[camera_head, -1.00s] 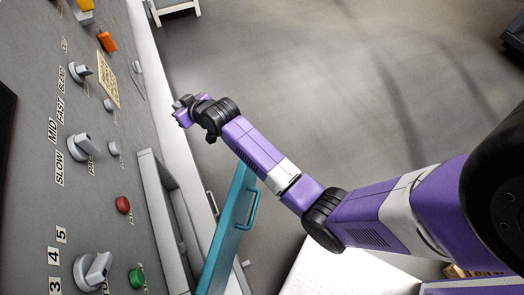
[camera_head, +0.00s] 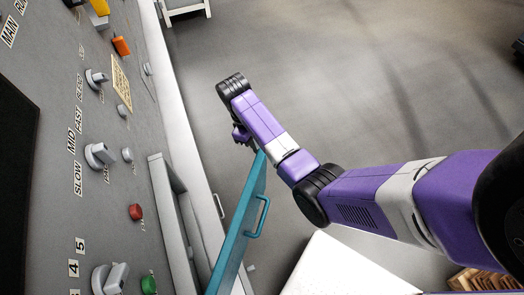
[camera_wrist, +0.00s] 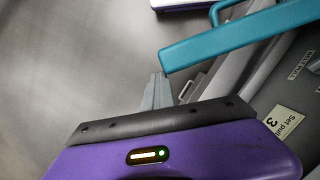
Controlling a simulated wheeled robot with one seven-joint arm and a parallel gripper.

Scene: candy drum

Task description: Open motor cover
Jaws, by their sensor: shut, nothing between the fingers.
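The teal panel with a bar handle, which looks like the motor cover (camera_head: 238,222), stands out at an angle from the machine's side, with a gap between its far end and the machine. In the wrist view the teal cover (camera_wrist: 240,35) crosses the upper right, its handle behind it. My gripper (camera_wrist: 157,88) is shut and empty, its fingertips just beside the cover's free end; I cannot tell if they touch. In the head view my gripper is mostly hidden by my wrist, with only a purple part showing near the cover's end.
The grey control panel (camera_head: 60,190) with knobs, a red button (camera_head: 135,211) and a green button (camera_head: 149,285) fills the left. A white surface (camera_head: 345,268) is at the bottom. A white stand (camera_head: 187,8) is at the top. The grey floor (camera_head: 380,80) beyond the arm is clear.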

